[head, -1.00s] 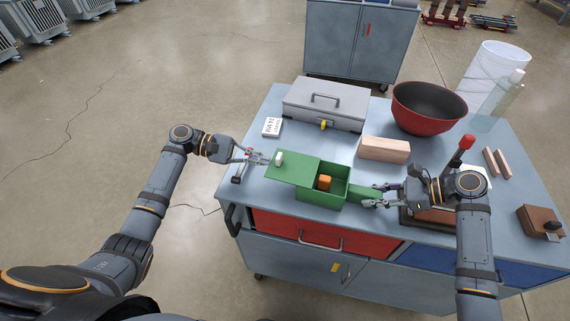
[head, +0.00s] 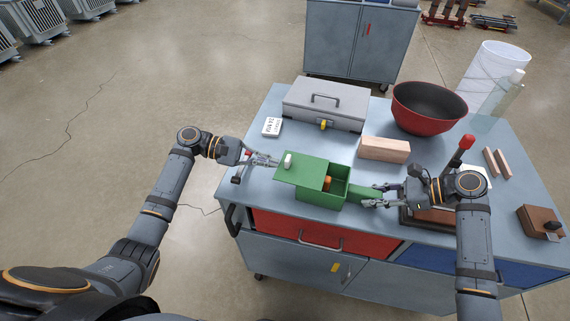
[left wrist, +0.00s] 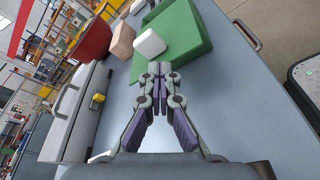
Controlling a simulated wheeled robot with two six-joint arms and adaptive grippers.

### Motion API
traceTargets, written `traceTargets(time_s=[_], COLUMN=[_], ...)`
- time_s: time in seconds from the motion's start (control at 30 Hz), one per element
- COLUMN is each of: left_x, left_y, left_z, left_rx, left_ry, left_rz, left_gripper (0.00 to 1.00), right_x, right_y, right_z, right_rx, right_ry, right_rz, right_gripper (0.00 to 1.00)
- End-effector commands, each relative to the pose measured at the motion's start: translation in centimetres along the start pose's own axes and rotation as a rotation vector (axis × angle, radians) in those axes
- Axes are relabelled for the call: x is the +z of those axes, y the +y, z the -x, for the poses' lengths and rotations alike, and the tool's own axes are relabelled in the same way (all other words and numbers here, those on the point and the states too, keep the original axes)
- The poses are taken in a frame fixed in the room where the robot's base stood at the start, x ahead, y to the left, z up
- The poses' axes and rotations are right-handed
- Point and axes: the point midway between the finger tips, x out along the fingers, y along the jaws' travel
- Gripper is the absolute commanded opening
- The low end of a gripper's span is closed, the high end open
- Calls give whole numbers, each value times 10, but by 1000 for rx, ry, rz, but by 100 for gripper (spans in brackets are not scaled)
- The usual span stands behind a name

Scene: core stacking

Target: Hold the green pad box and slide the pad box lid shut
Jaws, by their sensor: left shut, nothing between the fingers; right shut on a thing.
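The green pad box (head: 318,199) stands on the bench, with an orange thing (head: 327,183) inside, partly covered. Its green lid (head: 302,173) covers the left part and overhangs the left side; the right part is open. A white knob (head: 289,160) sits on the lid's left end. My left gripper (head: 276,162) is shut and empty, its tips at or very near the knob and lid edge. The left wrist view shows its closed tips (left wrist: 159,68) just below the white knob (left wrist: 150,43); contact is unclear. My right gripper (head: 370,197) is shut on the box's green right-hand tab (head: 364,192).
A grey metal case (head: 325,105), a white card box (head: 272,127) and a wooden block (head: 384,149) stand behind the box. A red bowl (head: 429,108) is at the back right. The bench top (head: 253,195) left of the box is clear.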

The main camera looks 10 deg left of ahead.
Motion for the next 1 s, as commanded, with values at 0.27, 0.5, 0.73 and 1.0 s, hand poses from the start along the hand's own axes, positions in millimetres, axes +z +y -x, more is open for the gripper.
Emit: traceTargets(time_s=[0.27, 0.5, 0.73, 1.0], left_x=[2, 4, 6, 8], left_y=[0, 0, 0, 0], left_z=[-7, -13, -18, -25], left_rx=[-1, -1, -1, 0], left_ry=[0, -1, -1, -1], left_rz=[0, -1, 0, 0], left_gripper=[0, 0, 0, 0], right_x=[1, 1, 1, 1], right_y=[0, 0, 0, 0], right_z=[0, 0, 0, 0], right_rx=[0, 0, 0, 0], right_ry=[-2, -2, -2, -2], right_rz=[0, 1, 0, 1], right_gripper=[0, 0, 0, 0])
